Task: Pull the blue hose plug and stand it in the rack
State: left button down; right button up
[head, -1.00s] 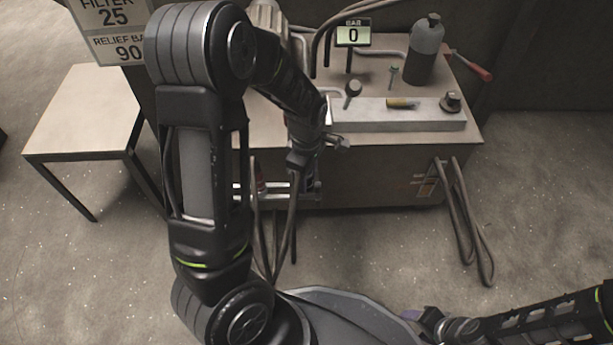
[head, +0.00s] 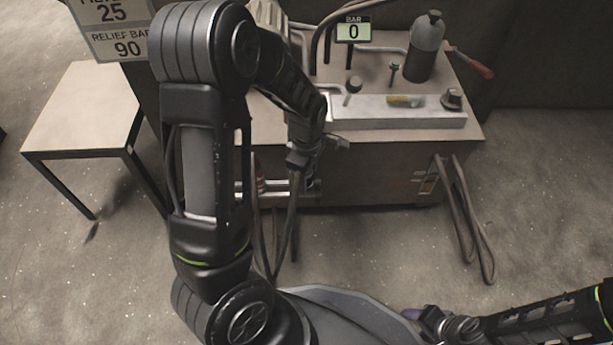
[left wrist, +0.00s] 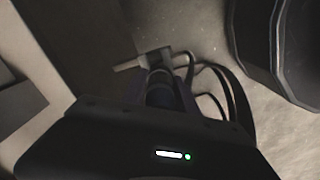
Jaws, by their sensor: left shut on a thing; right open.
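My left gripper (head: 310,182) is at the front of the bench, beside a pale rail-like rack (head: 275,190). Its fingers are mostly hidden by my wrist in the head view. In the left wrist view the left gripper (left wrist: 160,88) is shut on a dark hose plug (left wrist: 159,80); its colour is too dark to make out. Dark hoses (left wrist: 215,80) loop close to it. A red fitting (head: 260,178) shows at the rack's left part. My right gripper (head: 424,316) is low at the bottom right, away from the bench, open and apparently empty.
A small table (head: 85,110) stands left. Floor in front is clear.

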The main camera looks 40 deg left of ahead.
pick_arm(q)
jog(key=shift+f, duration=0.25)
jog(key=c, duration=0.9)
grip_release()
jog(key=shift+o, duration=0.2)
notch_tip(320, 180, up, 8)
jog(key=p, duration=0.4)
jog(key=shift+f, duration=0.1)
